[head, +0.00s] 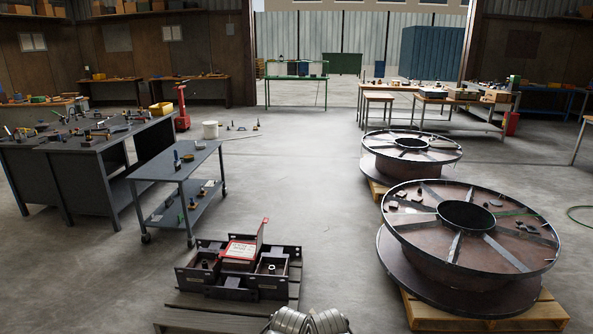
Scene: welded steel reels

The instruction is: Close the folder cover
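A red folder (239,252) lies on top of a dark steel frame at the bottom centre-left of the head view. A white sheet with red print shows on its upper face. What looks like its red cover (262,236) stands up along the right side, tilted and apart from the sheet, so the folder looks open. Grey rounded metal parts of mine show at the bottom edge, right of the frame. No gripper fingers can be made out in this view.
The steel frame (190,278) has upright walls and sits on a wooden pallet (215,312). Large steel reels (470,250) stand on pallets at the right. A grey cart (178,165) and dark workbenches (85,150) stand at the left. The central floor is clear.

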